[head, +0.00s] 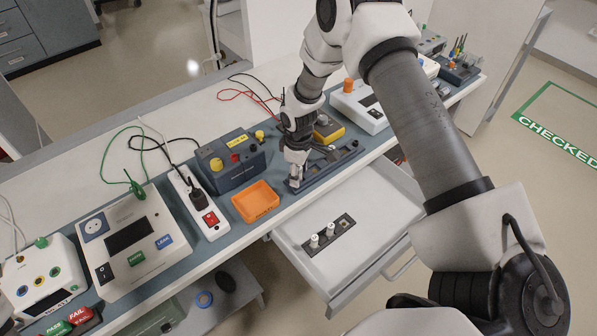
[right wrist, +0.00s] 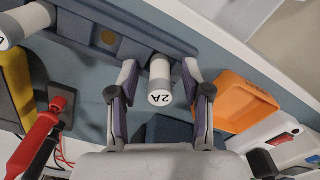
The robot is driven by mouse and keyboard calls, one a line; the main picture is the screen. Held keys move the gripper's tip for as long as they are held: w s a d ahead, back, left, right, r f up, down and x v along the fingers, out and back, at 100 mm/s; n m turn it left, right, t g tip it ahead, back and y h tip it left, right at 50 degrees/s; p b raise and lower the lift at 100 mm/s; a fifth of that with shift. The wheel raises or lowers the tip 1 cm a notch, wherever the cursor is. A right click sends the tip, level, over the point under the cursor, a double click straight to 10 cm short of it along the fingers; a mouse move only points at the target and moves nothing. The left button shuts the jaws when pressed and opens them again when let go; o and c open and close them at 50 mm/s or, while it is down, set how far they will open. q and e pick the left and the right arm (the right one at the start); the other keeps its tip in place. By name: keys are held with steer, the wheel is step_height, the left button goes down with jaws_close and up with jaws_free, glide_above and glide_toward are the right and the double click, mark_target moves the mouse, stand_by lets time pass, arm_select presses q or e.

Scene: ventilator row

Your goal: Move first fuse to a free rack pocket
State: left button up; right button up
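My right gripper (head: 294,181) is over the left end of the long blue rack (head: 325,173) on the bench. In the right wrist view, its open fingers (right wrist: 164,88) stand on both sides of a white fuse (right wrist: 160,82) marked 2A, with gaps showing beside it. The fuse's far end meets the blue rack (right wrist: 85,28); how deep it sits is hidden. In the head view, two white fuses (head: 314,241) (head: 330,229) stand in a dark holder (head: 341,226) in the drawer. My left gripper is out of view.
The open drawer (head: 380,200) juts out below the bench edge. An orange tray (head: 256,201), a white power strip (head: 200,205) and a blue box (head: 232,162) stand left of the gripper. A yellow device (head: 328,130) sits behind the rack. Red and black leads lie nearby.

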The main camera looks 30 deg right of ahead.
step_height(320, 180, up, 12)
stand_by(0.6)
